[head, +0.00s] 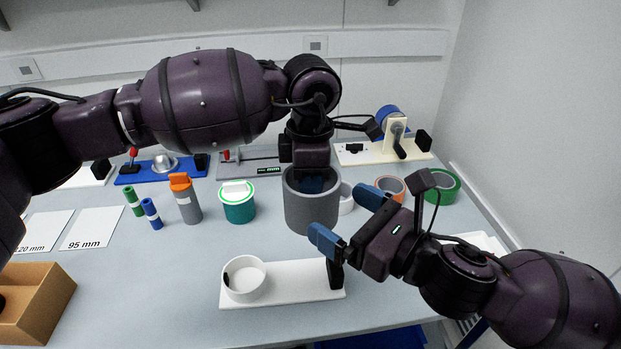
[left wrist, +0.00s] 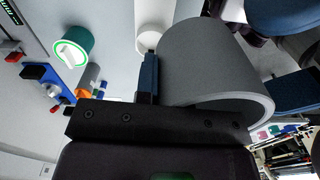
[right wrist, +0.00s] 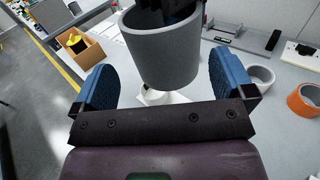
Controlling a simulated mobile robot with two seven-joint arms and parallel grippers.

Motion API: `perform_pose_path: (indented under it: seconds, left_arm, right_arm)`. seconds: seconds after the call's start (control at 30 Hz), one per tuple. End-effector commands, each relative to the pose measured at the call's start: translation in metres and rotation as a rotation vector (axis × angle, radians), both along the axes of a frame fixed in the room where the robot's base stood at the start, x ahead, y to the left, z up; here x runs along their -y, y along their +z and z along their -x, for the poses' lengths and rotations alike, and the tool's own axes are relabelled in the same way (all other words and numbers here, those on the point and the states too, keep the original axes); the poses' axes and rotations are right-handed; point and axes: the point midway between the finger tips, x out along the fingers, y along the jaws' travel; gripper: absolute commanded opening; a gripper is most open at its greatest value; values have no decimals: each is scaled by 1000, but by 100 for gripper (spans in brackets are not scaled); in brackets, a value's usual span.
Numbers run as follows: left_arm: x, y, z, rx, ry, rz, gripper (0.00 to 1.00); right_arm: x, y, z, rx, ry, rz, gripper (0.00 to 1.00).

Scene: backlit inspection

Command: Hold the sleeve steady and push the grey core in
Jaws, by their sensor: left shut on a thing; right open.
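A large hollow grey cylinder (head: 311,212) is upright in the head view, its opening upward. By colour it fits the grey core. My left gripper (head: 312,183) comes down from above and is shut on it near its rim; the cylinder also shows in the left wrist view (left wrist: 205,65). Its inside is mostly hidden. A white ring (head: 245,279), perhaps the sleeve, sits at the left end of a white base (head: 297,284) with a black upright at its right end. My right gripper (head: 346,218) is open and empty, right of the cylinder, which shows beyond its fingers in the right wrist view (right wrist: 165,50).
A teal tub (head: 237,208), a grey bottle with an orange cap (head: 188,205) and small green and blue cylinders stand left. Orange (head: 391,184) and green (head: 444,187) rings lie at right. A cardboard box (head: 35,300) is at front left.

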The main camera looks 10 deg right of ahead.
Motion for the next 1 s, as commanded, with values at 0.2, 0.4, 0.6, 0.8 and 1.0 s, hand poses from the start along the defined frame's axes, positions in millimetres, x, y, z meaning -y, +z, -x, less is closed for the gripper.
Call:
perform_pose_path:
  seconds: [0.2,0.4,0.6,0.8,1.0]
  left_arm:
    - [0,0,1,-1,-2,0,0]
    - [0,0,1,-1,-2,0,0]
    - [0,0,1,-2,-3,0,0]
    - [0,0,1,-2,-3,0,0]
    - [0,0,1,-2,-3,0,0]
  right_arm:
    - [10,0,10,-1,-2,1,100]
    - [13,-14,19,-43,-13,-8,100]
    - [16,-47,32,-171,-91,-118,100]
    - [38,-101,30,-363,-269,-287,100]
    - [76,-173,39,-661,-513,-657,100]
